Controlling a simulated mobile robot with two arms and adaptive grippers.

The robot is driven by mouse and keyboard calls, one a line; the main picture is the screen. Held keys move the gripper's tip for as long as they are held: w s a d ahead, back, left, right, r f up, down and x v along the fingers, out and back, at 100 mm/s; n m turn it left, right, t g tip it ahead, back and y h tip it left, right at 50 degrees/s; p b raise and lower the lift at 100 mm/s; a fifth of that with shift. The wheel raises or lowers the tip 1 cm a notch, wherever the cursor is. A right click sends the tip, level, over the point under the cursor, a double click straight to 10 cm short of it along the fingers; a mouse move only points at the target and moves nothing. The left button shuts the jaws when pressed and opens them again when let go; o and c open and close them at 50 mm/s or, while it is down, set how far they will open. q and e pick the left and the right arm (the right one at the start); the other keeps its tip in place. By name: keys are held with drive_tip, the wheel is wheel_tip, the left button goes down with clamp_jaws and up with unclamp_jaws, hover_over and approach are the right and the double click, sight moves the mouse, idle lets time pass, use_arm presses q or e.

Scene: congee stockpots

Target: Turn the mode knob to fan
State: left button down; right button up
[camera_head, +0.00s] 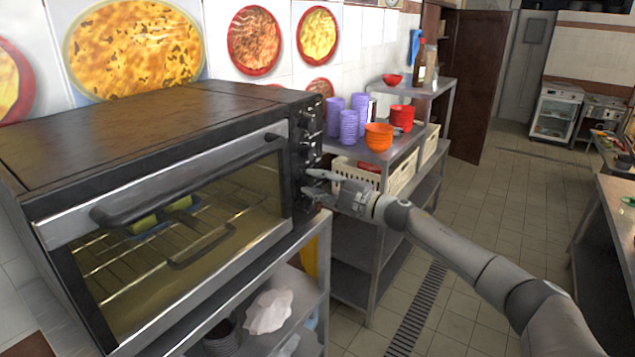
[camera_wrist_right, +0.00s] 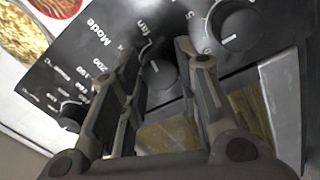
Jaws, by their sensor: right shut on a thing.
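The oven (camera_head: 150,130) stands at the left of the head view, with its dark control panel (camera_head: 303,135) on its right side. In the right wrist view the mode knob (camera_wrist_right: 161,78) is the middle black knob of a row, with the "Mode" and "fan" labels beside it. A small light mark shows on the knob; which label it points at is hard to tell. My right gripper (camera_head: 316,184) reaches the lower part of the panel. In the wrist view its fingers (camera_wrist_right: 160,70) are on either side of the mode knob, shut on it. My left gripper is out of view.
Another knob (camera_wrist_right: 238,25) sits close to the right finger, and a temperature knob (camera_wrist_right: 70,113) lies left of the fingers. The oven door handle (camera_head: 190,185) is nearby. A steel shelf with orange bowls (camera_head: 379,137) and purple cups (camera_head: 348,126) stands behind my right gripper.

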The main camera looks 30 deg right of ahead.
drive_tip(key=o, duration=1)
drive_tip(key=shift+v, duration=6)
drive_tip(key=shift+f, duration=0.1)
